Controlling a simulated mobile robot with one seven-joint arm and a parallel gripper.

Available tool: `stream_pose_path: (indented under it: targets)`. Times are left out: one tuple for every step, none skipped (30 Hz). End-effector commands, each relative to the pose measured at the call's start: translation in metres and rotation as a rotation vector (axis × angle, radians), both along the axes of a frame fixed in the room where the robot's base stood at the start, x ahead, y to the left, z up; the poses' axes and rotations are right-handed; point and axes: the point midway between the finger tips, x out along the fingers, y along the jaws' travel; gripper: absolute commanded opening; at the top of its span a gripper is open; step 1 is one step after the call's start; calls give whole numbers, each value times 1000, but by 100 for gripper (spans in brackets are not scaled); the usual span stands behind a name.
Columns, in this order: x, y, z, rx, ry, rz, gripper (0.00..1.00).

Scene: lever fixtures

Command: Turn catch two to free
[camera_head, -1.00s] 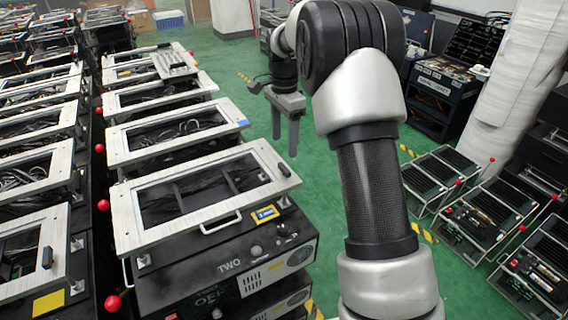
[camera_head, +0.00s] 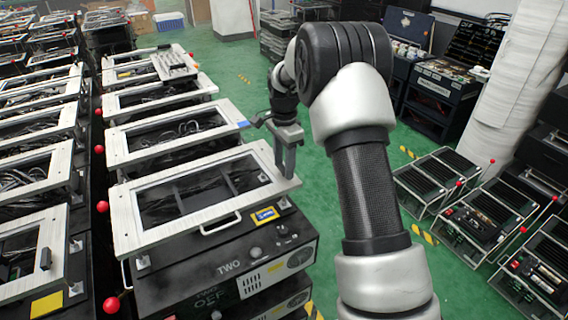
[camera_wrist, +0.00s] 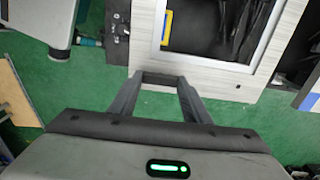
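Unit TWO (camera_head: 228,266) is a dark box with a pale metal frame (camera_head: 128,222) on top, in the head view's middle. My gripper (camera_head: 285,162) points down at the frame's right end, with its fingers apart. The small dark catch is hidden in the head view, behind or near the fingers. In the wrist view my gripper (camera_wrist: 162,78) is open and holds nothing; green floor shows between the fingers. The frame (camera_wrist: 215,76) lies just beyond the fingertips. A dark piece at its right edge may be the catch; I cannot tell. Contact is unclear.
Similar framed units stand behind and to the left. Red balls, one of them (camera_head: 111,305), stand along the row's left side. Open dark racks (camera_head: 478,222) stand on the right. Green floor (camera_head: 330,190) lies clear between the row and the racks.

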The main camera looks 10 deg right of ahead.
Motion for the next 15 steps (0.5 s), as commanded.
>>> stream_pose_path:
  targets:
    - [0,0,0,0,0,0,32]
    - [0,0,0,0,0,0,27]
    - [0,0,0,0,0,0,21]
    - [0,0,0,0,0,0,21]
    - [0,0,0,0,0,0,21]
    - [0,0,0,0,0,2,21]
    - [0,0,0,0,0,3,21]
    - [0,0,0,0,0,6,21]
    - [0,0,1,0,0,12,21]
    - [0,0,1,0,0,18,21]
    - [0,0,1,0,0,24,21]
    - [0,0,1,0,0,35,21]
    - [0,0,1,0,0,46,21]
    - [0,0,1,0,0,59,21]
    - [0,0,1,0,0,78,21]
